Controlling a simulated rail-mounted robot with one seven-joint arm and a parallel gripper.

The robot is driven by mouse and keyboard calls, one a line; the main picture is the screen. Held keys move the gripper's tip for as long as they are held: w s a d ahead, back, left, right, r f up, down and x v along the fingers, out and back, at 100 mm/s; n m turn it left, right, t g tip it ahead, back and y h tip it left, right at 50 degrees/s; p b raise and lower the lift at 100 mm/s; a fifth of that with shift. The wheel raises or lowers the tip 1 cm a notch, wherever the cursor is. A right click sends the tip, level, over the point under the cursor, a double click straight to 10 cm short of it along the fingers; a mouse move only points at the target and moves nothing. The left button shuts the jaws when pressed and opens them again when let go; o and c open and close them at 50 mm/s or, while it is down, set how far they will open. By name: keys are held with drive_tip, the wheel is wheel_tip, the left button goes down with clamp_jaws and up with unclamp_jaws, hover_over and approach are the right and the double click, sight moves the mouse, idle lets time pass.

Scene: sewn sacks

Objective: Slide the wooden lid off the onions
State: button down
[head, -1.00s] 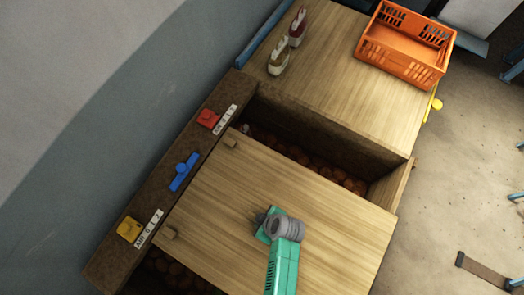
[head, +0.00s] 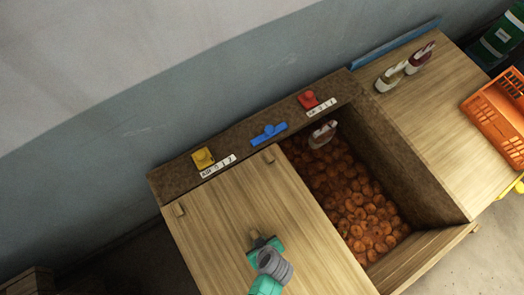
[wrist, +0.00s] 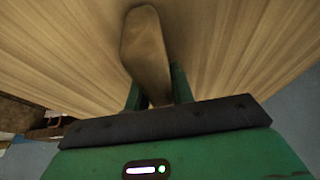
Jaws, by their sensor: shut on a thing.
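The wooden lid (head: 225,215) is a flat pale board with small wooden blocks near its far edge. It covers the left part of the bin. The onions (head: 365,205) are orange-brown and lie uncovered in the bin to the right of the lid. My gripper (head: 260,240) is over the lid. In the wrist view, its green fingers (wrist: 153,85) are shut on the lid's wooden handle (wrist: 146,45), which stands up from the board. The finger contact is partly hidden by the handle.
The bin's back ledge carries a yellow knob (head: 203,157), a blue handle (head: 268,132) and a red knob (head: 308,98). A bottle-like thing (head: 322,133) stands inside the bin's back corner.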

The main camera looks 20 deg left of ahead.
drive_tip(key=shift+a, duration=0.1)
idle(0.3)
drive_tip(key=c, duration=1.2)
unclamp_jaws()
drive_tip(key=shift+s+a, duration=0.15)
drive_tip(key=shift+v, duration=3.95)
